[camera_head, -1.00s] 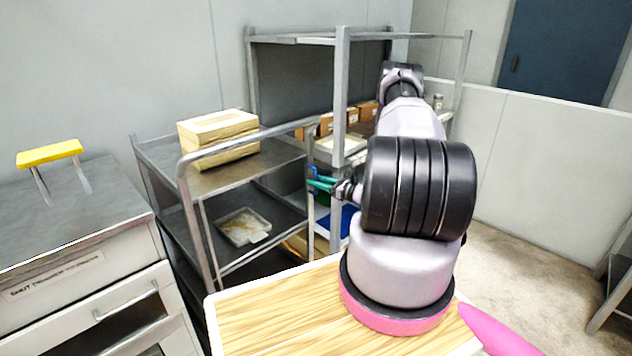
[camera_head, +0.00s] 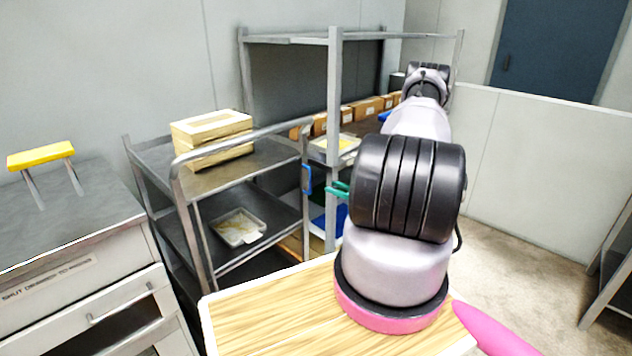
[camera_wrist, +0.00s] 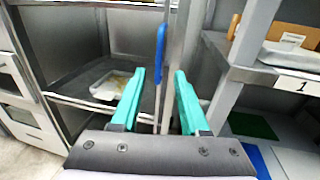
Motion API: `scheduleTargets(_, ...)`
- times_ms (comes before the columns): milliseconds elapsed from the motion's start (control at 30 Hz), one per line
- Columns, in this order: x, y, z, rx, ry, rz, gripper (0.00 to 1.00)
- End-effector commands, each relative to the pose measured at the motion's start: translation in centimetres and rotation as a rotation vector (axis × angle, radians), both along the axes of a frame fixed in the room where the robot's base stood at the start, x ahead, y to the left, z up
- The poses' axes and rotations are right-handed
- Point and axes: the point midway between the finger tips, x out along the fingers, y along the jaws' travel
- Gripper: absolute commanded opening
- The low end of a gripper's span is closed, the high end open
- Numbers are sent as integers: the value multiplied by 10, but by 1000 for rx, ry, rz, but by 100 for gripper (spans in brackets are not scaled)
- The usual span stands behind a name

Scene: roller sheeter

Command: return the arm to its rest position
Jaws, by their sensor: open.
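My gripper shows in the wrist view (camera_wrist: 159,100) with its two green fingers apart and nothing between them. In the head view one green fingertip of it (camera_head: 338,190) shows left of my arm's big black joint; the rest is hidden behind the arm. My arm (camera_head: 400,220) rises from a pink-ringed base on a wood-topped surface (camera_head: 265,310), bends, and its upper part leans away toward the shelving. The gripper faces the cart and the shelf rack, near a blue handle-like piece (camera_wrist: 160,50) by a grey upright.
A metal cart (camera_head: 180,210) holds a stack of pale boxes (camera_head: 212,138) and, lower, a clear tray (camera_head: 238,228). A shelf rack (camera_head: 335,100) with cardboard boxes (camera_head: 368,108) stands close behind. A steel counter with a yellow-topped handle (camera_head: 40,156) is at left. Open floor lies right.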

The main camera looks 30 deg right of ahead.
Motion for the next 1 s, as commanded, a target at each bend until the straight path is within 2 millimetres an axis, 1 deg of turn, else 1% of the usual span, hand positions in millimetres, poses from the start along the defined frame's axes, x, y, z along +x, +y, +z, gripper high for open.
scheduleTargets(167, 1, 0, 1, -2, -1, 2, 45)
scheduleTargets(267, 4, 5, 13, -20, -8, 34, 45)
scheduleTargets(367, 12, 20, 44, -69, -23, 119, 45)
scheduleTargets(400, 15, 30, 61, -97, -31, 167, 45)
scheduleTargets(467, 18, 46, 89, -148, -43, 248, 45)
scheduleTargets(500, 18, 58, 108, -186, -50, 306, 45)
scheduleTargets(567, 17, 76, 135, -244, -61, 388, 45)
scheduleTargets(600, 15, 88, 152, -286, -68, 442, 45)
scheduleTargets(667, 10, 105, 177, -349, -78, 520, 45)
scheduleTargets(700, 5, 117, 193, -392, -84, 569, 45)
scheduleTargets(767, -3, 133, 215, -460, -95, 641, 45)
scheduleTargets(800, -9, 144, 229, -507, -102, 688, 45)
scheduleTargets(867, -19, 159, 250, -578, -112, 753, 45)
scheduleTargets(900, -27, 168, 263, -629, -121, 794, 45)
scheduleTargets(1000, -48, 190, 292, -758, -142, 890, 45)
